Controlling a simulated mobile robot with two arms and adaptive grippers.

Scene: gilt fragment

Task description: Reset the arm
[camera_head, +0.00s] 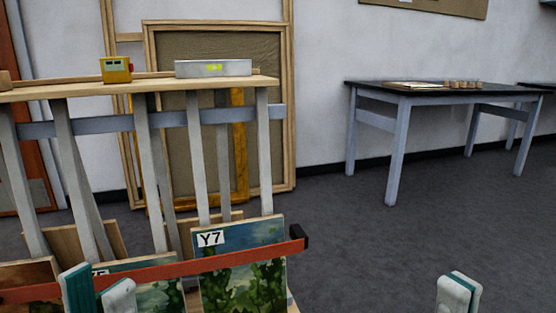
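My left gripper (98,292) is at the lower left edge of the head view. Its two fingers stand apart, one showing a teal pad, and nothing is seen held between them. It appears in front of the red bar and the painted panels of the rack. My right gripper (459,294) is at the lower right, over the grey floor in the picture. Its two pale fingertips appear together with a teal strip between them, and no object shows in them. Both arms are out of view below.
Below, a red bar (215,262) crosses painted panels, one labelled Y7 (240,285). A dark-topped table (430,89) stands far right. Grey floor (370,250) is clear between.

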